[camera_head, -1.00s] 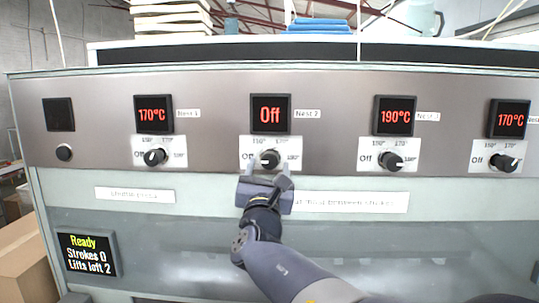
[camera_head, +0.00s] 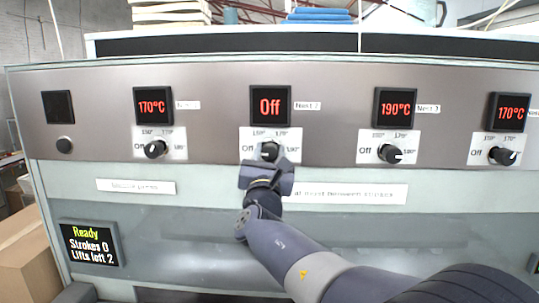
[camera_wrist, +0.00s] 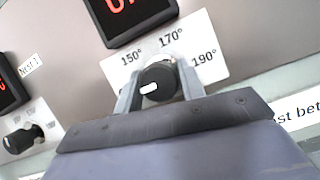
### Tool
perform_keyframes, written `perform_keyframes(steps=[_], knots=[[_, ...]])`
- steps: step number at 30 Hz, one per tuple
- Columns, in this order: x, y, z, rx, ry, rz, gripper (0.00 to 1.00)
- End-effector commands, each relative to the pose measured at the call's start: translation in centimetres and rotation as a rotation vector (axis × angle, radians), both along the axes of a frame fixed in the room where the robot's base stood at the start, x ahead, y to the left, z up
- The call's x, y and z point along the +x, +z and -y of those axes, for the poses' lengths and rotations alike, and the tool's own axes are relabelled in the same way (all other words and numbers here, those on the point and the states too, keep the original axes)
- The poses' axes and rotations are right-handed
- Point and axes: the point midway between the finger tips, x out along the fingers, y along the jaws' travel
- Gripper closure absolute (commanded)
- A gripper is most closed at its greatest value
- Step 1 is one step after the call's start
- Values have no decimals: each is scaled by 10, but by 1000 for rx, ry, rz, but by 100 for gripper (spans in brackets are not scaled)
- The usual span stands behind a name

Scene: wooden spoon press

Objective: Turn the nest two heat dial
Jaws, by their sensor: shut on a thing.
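The nest two heat dial (camera_head: 269,149) is a round black knob on a white scale plate, under a display (camera_head: 270,106) that reads Off in red. My gripper (camera_head: 268,155) comes from below with its fingers on either side of the knob and is shut on it. In the wrist view the dial (camera_wrist: 158,84) sits between the two grey fingers (camera_wrist: 159,86). Its white mark points to the lower left, away from the 150°, 170° and 190° marks. The scale's Off label is hidden in the wrist view but shows in the head view.
The nest 1 dial (camera_head: 156,149) and nest 3 dial (camera_head: 391,154) stand well to either side, under displays of 170°C and 190°C. Another dial (camera_head: 502,156) is at far right. A status screen (camera_head: 88,245) at lower left reads Ready, Strokes 0, Lifts left 2.

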Motion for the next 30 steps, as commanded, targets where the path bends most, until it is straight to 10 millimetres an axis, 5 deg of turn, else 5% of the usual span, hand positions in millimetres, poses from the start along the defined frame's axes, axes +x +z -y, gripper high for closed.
perform_keyframes(steps=[14,30], knots=[[0,-2,-1,68,3,4,85],[0,-3,-2,520,4,19,85]])
